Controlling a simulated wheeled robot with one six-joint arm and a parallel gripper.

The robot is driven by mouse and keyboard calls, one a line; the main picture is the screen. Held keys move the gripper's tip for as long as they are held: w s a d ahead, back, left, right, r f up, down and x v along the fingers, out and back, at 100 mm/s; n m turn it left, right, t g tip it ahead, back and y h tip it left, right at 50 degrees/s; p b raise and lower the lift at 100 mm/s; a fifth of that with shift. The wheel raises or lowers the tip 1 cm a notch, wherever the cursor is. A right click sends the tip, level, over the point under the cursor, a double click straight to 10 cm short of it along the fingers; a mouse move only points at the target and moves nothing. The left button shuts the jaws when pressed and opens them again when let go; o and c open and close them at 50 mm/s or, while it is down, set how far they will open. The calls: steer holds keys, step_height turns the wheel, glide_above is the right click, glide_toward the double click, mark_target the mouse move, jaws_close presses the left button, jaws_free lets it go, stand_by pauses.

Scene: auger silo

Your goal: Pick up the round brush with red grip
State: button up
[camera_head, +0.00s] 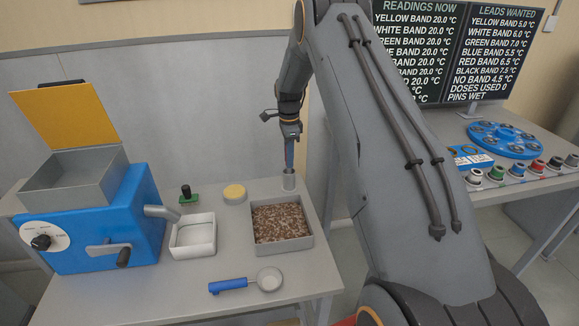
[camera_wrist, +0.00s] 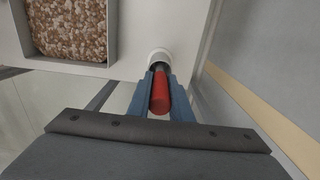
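The round brush with red grip (camera_wrist: 160,93) stands upright in a small light-coloured cup (camera_head: 289,181) near the back right corner of the workbench. Its bristle end is hidden inside the cup. My gripper (camera_head: 289,150) points down over the cup, with its blue fingers on both sides of the red grip. In the wrist view the fingers lie close against the grip, with no clear gap, and look shut on it. The cup (camera_wrist: 158,57) shows just beyond the fingertips.
An open tray of brown grains (camera_head: 281,223) stands close in front of the cup. A white tray (camera_head: 194,236), a yellow-topped round tin (camera_head: 235,194), a green-based stamp (camera_head: 187,195) and a blue-handled scoop (camera_head: 245,282) lie about. A blue mill (camera_head: 95,220) fills the left.

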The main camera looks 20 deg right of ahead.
jaws_close()
steer(key=shift+r, duration=0.1)
step_height(320, 180, up, 10)
steer(key=b, duration=0.3)
stand_by(2.0)
